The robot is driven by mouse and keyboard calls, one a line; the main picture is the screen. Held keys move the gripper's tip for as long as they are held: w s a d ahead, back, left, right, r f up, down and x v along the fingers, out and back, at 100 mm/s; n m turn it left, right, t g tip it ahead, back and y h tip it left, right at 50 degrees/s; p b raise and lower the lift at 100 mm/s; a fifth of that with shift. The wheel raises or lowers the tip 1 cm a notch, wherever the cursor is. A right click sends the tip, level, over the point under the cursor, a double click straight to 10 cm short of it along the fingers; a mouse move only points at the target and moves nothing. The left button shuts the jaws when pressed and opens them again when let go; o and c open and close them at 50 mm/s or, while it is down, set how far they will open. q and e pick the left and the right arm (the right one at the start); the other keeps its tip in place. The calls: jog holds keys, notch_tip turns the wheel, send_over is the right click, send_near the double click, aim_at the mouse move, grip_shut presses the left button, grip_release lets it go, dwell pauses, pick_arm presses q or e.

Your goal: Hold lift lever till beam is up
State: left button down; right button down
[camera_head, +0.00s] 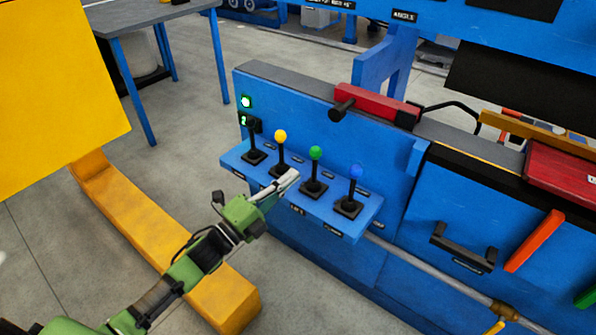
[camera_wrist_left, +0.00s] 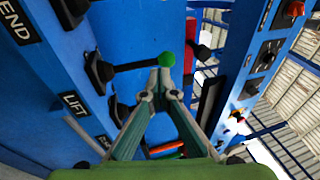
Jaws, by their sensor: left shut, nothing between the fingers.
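The green-knobbed lever (camera_head: 315,168) stands upright on the blue control shelf. In the left wrist view its green knob (camera_wrist_left: 166,59) is just beyond the fingertips, and a LIFT label (camera_wrist_left: 75,104) is near the lever's base. My left gripper (camera_head: 293,174) is shut with nothing in it, just left of this lever in the head view. In the wrist view its fingertips (camera_wrist_left: 165,72) meet and overlap the end of the lever's stalk; I cannot tell whether they touch it. I cannot tell which part is the beam.
A yellow-knobbed lever (camera_head: 280,140) and a black one (camera_head: 254,145) stand left of it, a blue-knobbed lever (camera_head: 356,175) right. A green lamp (camera_head: 246,101) is lit above a display (camera_head: 244,120) showing 2. A yellow panel (camera_head: 60,90) is at the left.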

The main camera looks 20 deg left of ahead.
pick_arm(q)
jog(key=v, duration=0.7)
jog(key=shift+f, duration=0.15)
